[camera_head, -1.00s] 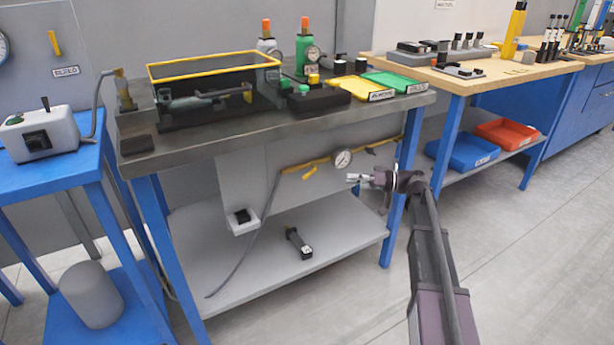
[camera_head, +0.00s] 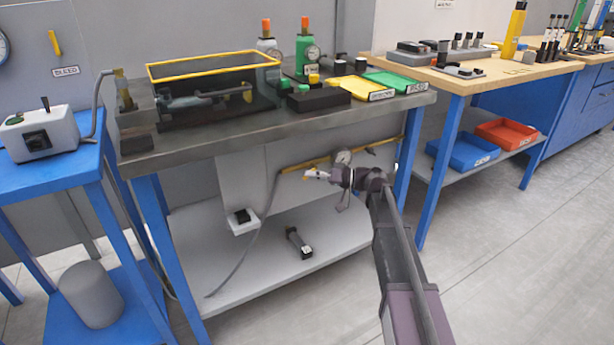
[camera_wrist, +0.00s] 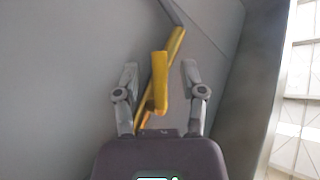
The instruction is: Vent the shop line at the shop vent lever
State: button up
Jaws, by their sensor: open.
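A yellow lever handle (camera_wrist: 160,72) stands in front of this pipe (camera_wrist: 176,45) in the wrist view. My gripper (camera_head: 309,175) is at the lever's place under the bench, and hides most of it in the head view. In the wrist view my gripper (camera_wrist: 160,80) is open, with one finger on each side of the lever. Gaps show on both sides, so the fingers look apart from it. No label on this lever is readable.
The bench top (camera_head: 210,138) is above my gripper and a blue bench leg (camera_head: 408,165) is to its right. A grey hose (camera_head: 258,235) hangs left. A small black device (camera_head: 299,243) lies on the lower shelf (camera_head: 340,240). Another yellow lever (camera_head: 55,43) is on the wall panel above a BLEED label.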

jog(key=shift+a, duration=0.7)
grip_shut()
jog(key=shift+b, duration=0.35)
jog(key=shift+y, duration=0.4)
jog(key=shift+r+m+b, duration=0.25)
jog(key=shift+m+b, duration=0.2)
jog(key=shift+m, duration=0.05)
